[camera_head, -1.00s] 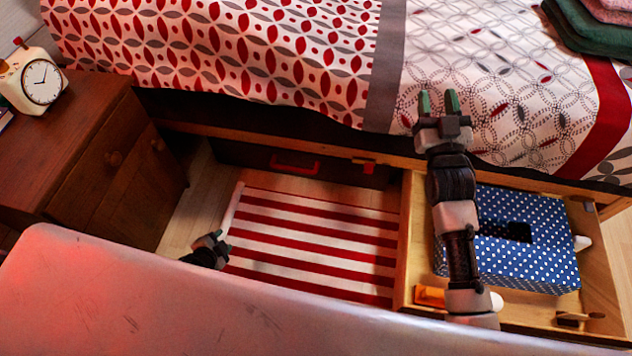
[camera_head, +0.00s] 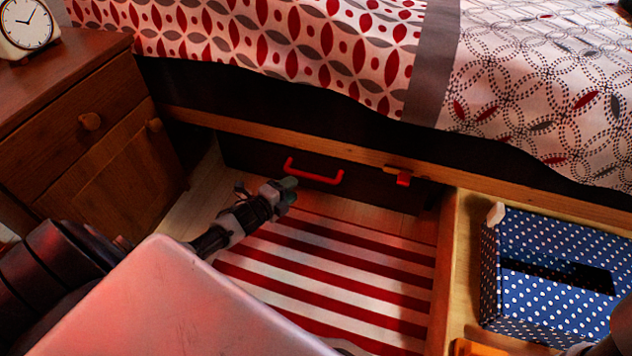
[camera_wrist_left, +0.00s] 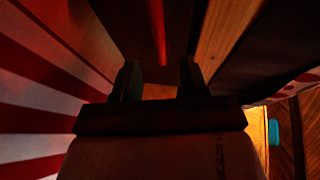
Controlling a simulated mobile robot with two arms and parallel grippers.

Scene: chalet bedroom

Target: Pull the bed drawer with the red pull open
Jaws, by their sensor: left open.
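The bed drawer (camera_head: 240,160) has a dark front under the bed's wooden rail and looks shut. Its red pull (camera_head: 314,174) is a horizontal bar handle. The pull also shows in the left wrist view (camera_wrist_left: 158,35), ahead of the fingers and roughly between them. My left gripper (camera_head: 288,185) is open and empty, just in front of and below the pull's left end in the head view. Whether it touches the pull cannot be told. My right gripper is out of view.
A red-and-white striped rug (camera_head: 330,270) lies on the floor before the drawer. To the right, an open wooden drawer (camera_head: 446,260) holds a blue polka-dot box (camera_head: 540,235). A nightstand (camera_head: 95,130) with a clock (camera_head: 27,24) stands at the left.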

